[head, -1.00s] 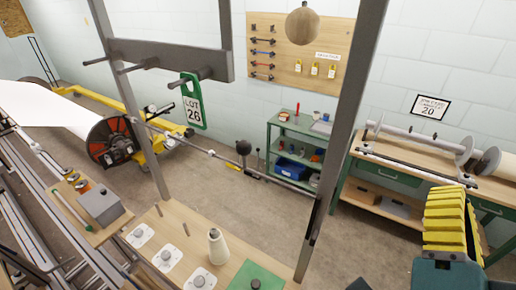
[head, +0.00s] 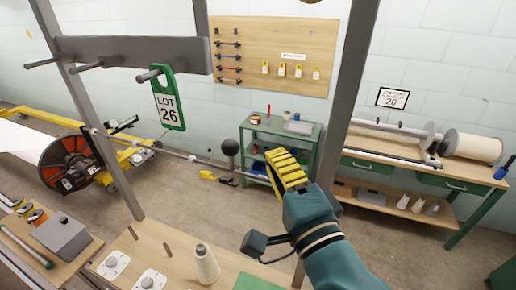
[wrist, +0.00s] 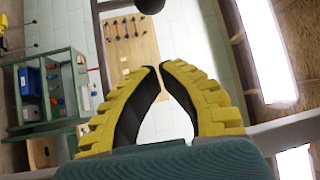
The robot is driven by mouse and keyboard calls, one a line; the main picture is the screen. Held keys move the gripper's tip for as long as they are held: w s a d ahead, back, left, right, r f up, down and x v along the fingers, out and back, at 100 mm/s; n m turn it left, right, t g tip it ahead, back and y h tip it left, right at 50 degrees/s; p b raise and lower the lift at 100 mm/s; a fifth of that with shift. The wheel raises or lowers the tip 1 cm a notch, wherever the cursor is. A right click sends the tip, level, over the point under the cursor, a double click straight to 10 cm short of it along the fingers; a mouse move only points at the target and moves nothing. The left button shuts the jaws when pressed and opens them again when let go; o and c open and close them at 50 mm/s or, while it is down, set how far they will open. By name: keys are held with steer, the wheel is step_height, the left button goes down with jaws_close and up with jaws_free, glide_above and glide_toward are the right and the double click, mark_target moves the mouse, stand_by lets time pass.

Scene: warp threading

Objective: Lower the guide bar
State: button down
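The guide bar (head: 180,155) is a thin grey rod that slants across between the posts of the grey frame. A dark ball knob (head: 230,147) stands up from it, and a yellow piece (head: 208,175) sits just below. My gripper (head: 277,155), with yellow ribbed fingers, is right of the knob and apart from it. It hides the bar's right end in the head view. In the wrist view my gripper's fingertips (wrist: 158,67) nearly meet, with only a narrow gap and nothing between them. A dark round shape (wrist: 150,4), probably the knob, shows at the top edge there.
The grey frame's right post (head: 352,90) stands close to my arm. A green tag reading LOT 26 (head: 168,100) hangs from a peg. A wooden table (head: 180,262) with a thread cone (head: 206,265) is below. A green shelf (head: 300,130) stands behind.

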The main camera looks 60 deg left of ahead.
steer(key=s+a+p, duration=0.2)
steer(key=a+p, duration=0.2)
steer(key=a, duration=0.3)
steer(key=shift+s+r+p, duration=0.25)
steer(key=shift+r+p, duration=0.1)
steer(key=shift+p, duration=0.05)
steer(key=shift+s+d+f+b, duration=0.1)
steer(key=shift+b, duration=0.2)
